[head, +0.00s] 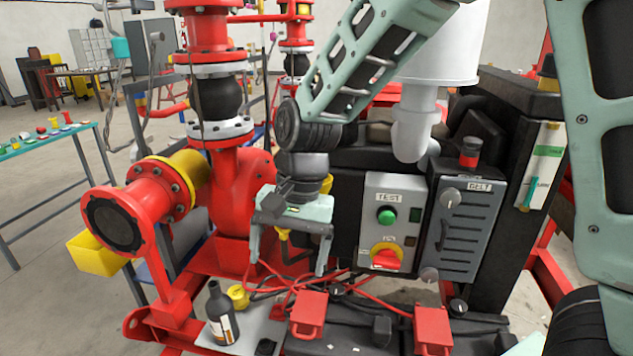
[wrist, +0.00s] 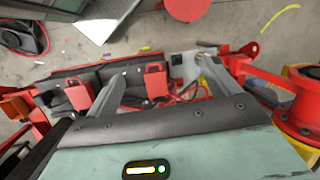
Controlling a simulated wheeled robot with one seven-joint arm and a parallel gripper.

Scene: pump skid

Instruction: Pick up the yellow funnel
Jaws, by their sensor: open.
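A small round yellow thing, which looks like the yellow funnel (head: 238,296), sits on a light grey plate (head: 245,330) at the front of the red skid, beside a dark bottle (head: 221,315). Its exact shape is too small to tell. My gripper (head: 287,268) is open and empty, fingers pointing down, above and to the right of the funnel in the head view. In the wrist view my gripper (wrist: 163,68) shows both fingers spread with nothing between them. A small yellow patch near the right finger there may be the funnel, partly hidden.
Two red battery-clamp-like boxes (head: 309,314) and (head: 433,330) stand on the dark base, with red cables around them. A control panel (head: 394,222) stands right of my gripper. A red flanged pipe (head: 130,215) juts out at left, with a yellow bin (head: 95,255) behind.

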